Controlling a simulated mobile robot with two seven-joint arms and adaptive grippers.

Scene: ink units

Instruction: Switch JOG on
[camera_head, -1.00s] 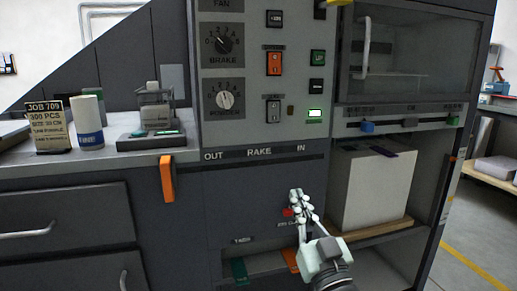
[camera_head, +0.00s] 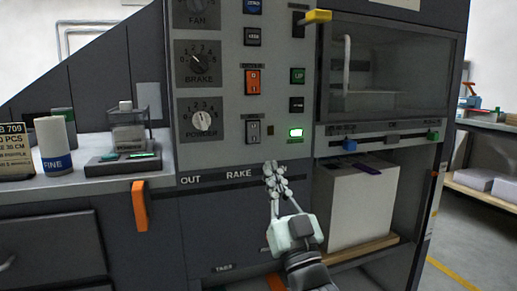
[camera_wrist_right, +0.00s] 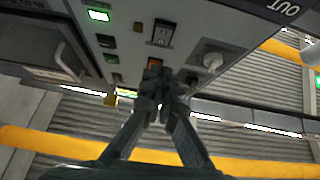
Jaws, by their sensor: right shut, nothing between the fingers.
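The control panel (camera_head: 225,110) carries a grey rocker switch (camera_head: 253,131) and an orange rocker switch (camera_head: 252,82) above it. Their small labels are too blurred to read, so I cannot tell which is JOG. My right gripper (camera_head: 272,168) is shut and empty, just below and slightly right of the grey rocker in the head view. In the wrist view the panel appears roughly upside down, with the grey rocker (camera_wrist_right: 163,32) and orange rocker (camera_wrist_right: 153,63) beyond the shut fingertips (camera_wrist_right: 163,84). Contact with the panel cannot be made out. My left gripper is out of view.
A lit green indicator (camera_head: 295,132) and a green UP button (camera_head: 297,76) sit right of the rockers. The POWDER knob (camera_head: 202,121) and BRAKE knob (camera_head: 198,62) are to the left. A yellow lever (camera_head: 318,16) and an orange handle (camera_head: 139,205) protrude.

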